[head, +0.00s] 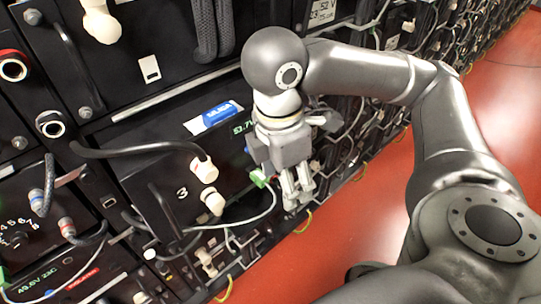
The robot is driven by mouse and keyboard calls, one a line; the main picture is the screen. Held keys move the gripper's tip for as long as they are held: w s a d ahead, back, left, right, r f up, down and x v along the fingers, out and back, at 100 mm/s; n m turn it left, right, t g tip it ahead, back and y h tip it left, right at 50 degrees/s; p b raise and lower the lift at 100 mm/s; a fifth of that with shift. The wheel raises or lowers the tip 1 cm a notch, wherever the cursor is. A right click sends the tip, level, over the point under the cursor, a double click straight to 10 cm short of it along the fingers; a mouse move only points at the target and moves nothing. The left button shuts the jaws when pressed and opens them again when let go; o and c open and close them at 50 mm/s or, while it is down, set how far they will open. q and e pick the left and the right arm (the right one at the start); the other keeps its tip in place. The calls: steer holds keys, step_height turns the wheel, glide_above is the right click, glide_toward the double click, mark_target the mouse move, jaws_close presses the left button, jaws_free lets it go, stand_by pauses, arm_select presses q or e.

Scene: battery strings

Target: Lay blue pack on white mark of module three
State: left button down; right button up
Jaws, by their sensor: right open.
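The blue pack (222,113), with white lettering, lies at a slant on the upper face of the black module marked 3 (140,172). The white mark (194,127) shows as a pale patch beside and partly under the pack. My right gripper (298,196) hangs to the right of and below the pack in the picture, apart from it. Its fingers point down and nothing shows between them. A green display reading is partly hidden by the gripper. My left gripper is not in view.
A black cable with a white plug (204,169) runs across module three. A black handle (160,207) stands on its front. Looped cables line the rack at the right. The red floor (350,228) is clear below the arm.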

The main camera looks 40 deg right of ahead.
steer(key=w+a+f+m+b, duration=0.1)
steer(key=f+m, duration=0.4)
steer(key=f, duration=0.6)
steer(key=w+a+f+m+g+b, duration=0.1)
steer(key=w+a+f+m+b, duration=0.1)
steer(key=f+m, duration=0.4)
step_height(320, 180, down, 5)
steer(key=shift+w+a+r+m+y, duration=0.15)
steer(key=shift+w+a+m+y, duration=0.25)
steer(key=shift+a, duration=0.45)
steer(key=shift+w, duration=0.15)
